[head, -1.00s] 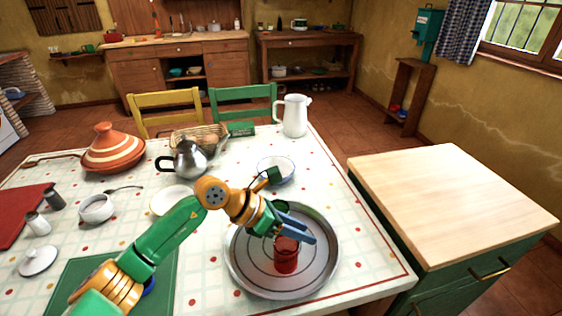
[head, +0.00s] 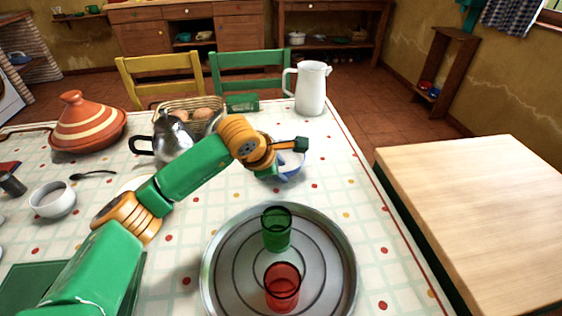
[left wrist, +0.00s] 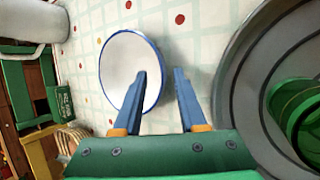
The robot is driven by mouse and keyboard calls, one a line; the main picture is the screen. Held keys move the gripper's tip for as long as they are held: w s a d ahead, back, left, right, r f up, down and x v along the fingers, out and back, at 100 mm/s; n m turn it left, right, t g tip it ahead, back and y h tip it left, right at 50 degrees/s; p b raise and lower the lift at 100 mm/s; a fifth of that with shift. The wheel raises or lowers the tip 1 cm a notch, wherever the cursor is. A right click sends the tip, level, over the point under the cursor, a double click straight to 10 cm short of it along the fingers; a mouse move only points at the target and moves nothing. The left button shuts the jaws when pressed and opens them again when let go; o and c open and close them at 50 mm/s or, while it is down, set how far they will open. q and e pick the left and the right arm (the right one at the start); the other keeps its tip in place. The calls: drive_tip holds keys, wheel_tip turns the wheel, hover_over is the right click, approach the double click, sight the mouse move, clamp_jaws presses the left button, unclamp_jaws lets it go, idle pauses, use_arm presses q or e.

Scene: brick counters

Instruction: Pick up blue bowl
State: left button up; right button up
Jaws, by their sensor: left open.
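The blue bowl (head: 296,160) is white inside with a blue rim and stands on the tablecloth behind the round tray. My left arm partly covers it in the head view. The whole round mouth of the bowl (left wrist: 122,62) is nearly clear in the left wrist view, and it looks empty. My right gripper is not in view.
The metal tray (head: 222,268) holds a green cup (head: 276,230) and a red cup (head: 282,288). A white pitcher (head: 311,88) stands behind the bowl. A silver teapot (head: 172,138) and an egg basket (head: 197,118) are to the left. The cloth right of the bowl is clear.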

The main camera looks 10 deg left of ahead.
use_arm(q)
drive_tip(key=x, duration=0.3)
drive_tip(key=shift+r, duration=0.1)
clamp_jaws()
idle(1.2)
